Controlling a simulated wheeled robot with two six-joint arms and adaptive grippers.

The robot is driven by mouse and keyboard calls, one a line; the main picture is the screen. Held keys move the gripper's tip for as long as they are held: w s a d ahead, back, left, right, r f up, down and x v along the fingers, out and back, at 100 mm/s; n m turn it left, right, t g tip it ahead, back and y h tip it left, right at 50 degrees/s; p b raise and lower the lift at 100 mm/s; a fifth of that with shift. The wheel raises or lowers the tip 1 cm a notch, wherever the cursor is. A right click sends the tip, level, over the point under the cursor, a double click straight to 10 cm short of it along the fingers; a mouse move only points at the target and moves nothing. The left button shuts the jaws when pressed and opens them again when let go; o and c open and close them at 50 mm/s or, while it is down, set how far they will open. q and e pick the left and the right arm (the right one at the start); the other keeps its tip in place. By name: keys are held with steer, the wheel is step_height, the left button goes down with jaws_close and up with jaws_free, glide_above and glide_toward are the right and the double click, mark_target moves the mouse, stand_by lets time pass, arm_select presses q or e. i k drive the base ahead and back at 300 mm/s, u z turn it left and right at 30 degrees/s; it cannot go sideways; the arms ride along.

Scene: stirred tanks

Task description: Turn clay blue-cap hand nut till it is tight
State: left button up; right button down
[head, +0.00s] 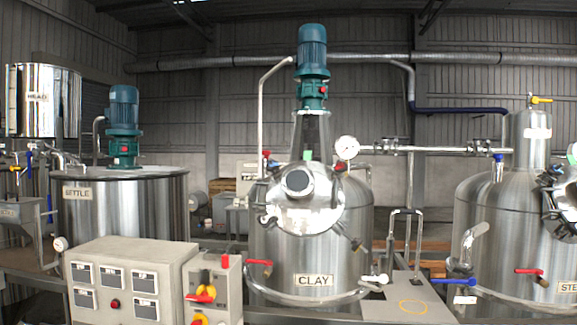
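The steel tank labelled CLAY (345,262) stands in the middle of the head view. A round shiny manway lid (322,219) with a central port sits on its sloped upper front. Several small hand nuts or clamps ring the lid, one at the lower right (357,245) and one at the lower left (266,218). Red caps show at the upper left (266,154) and upper right (340,167). Neither gripper is in view.
A red-handled valve (260,263) juts out beside the CLAY tank. A pressure gauge (347,147) rises near the lid. Another tank (490,235) stands at right.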

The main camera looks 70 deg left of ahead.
mark_target(275, 165)
steer(key=u, duration=0.35)
steer(key=i, duration=1.25)
steer(key=u, duration=1.15)
steer(key=i, duration=0.9)
steer(key=u, duration=0.85)
